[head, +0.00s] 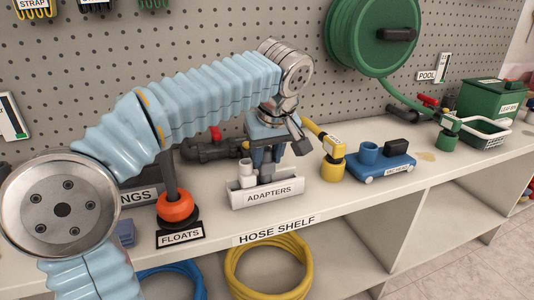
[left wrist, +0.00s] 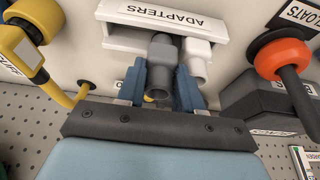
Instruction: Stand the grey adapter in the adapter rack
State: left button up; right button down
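The grey adapter (left wrist: 161,52) is between the blue fingers of my left gripper (left wrist: 160,88) in the left wrist view, and the fingers look closed on its sides. In the head view my left gripper (head: 268,160) points down over the white adapter rack (head: 268,193), labelled ADAPTERS; the rack also shows in the left wrist view (left wrist: 120,40). The grey adapter's lower end is at the rack, next to a white adapter (head: 247,174) standing there. The rack's front wall hides whether its lower end is seated. My right gripper is not in view.
An orange float (head: 177,207) stands left of the rack. A yellow fitting (head: 333,170) and a blue wheeled vacuum head (head: 380,165) stand to its right. A dark pipe with a red valve (head: 215,145) lies behind. The pegboard (head: 220,60) closes the back.

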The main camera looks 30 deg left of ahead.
pick_arm(q)
jog(key=o, duration=0.5)
jog(key=shift+r, duration=0.15)
jog(key=p+v, duration=0.4)
jog(key=v, duration=0.1)
